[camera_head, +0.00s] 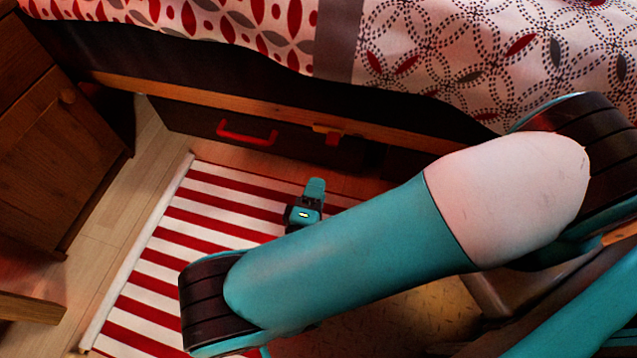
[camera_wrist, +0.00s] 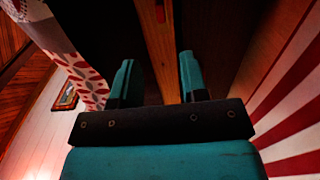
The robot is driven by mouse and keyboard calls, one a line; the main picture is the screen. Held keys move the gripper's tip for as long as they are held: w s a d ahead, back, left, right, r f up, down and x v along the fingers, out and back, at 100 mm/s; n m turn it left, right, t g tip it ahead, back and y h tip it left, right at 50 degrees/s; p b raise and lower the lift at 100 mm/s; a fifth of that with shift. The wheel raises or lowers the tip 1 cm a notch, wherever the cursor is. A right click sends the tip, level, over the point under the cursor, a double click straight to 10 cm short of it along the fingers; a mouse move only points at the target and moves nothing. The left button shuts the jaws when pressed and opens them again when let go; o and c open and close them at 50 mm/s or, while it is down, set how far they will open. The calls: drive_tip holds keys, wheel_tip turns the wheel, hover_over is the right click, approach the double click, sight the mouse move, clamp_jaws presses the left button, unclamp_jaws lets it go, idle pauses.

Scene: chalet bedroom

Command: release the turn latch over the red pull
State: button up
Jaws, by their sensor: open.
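A red pull (camera_head: 247,133) is on the front of a dark drawer (camera_head: 190,122) under the bed. In the wrist view, a small red piece (camera_wrist: 160,12) shows on the wooden rail, beyond the fingers. My gripper (camera_head: 316,187) is low over the striped rug, in front of the drawer and apart from the latch. Its teal fingers (camera_wrist: 157,75) are spread with nothing between them. The latch's exact turn is too small to tell.
A red and white striped rug (camera_head: 190,235) lies on the floor in front of the drawer. A wooden cabinet (camera_head: 50,150) stands at the left. A patterned bedspread (camera_head: 430,60) hangs over the bed's edge. My arm hides the drawer front further right.

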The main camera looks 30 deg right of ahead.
drive_tip(key=shift+v, duration=1.25)
drive_tip(key=shift+a, duration=0.1)
wheel_tip(320, 180, up, 26)
drive_tip(key=w+a+m+g+y+p, duration=0.1)
drive_tip(key=w+m+g+y+p, duration=0.2)
drive_tip(key=m+g+y+p, duration=0.75)
drive_tip(key=s+d+r+n+g+y, duration=0.1)
drive_tip(key=s+r+n+y, duration=0.3)
drive_tip(key=r, duration=0.7)
drive_tip(key=s+d+r+n+g+y, duration=0.15)
drive_tip(key=s+r+n, duration=0.25)
drive_tip(key=s+r, duration=0.5)
wheel_tip(320, 180, up, 39)
drive_tip(key=w+p, duration=0.2)
drive_tip(key=p, duration=3.6)
drive_tip(key=shift+w+a+r, duration=0.25)
drive_tip(key=shift+w, duration=0.05)
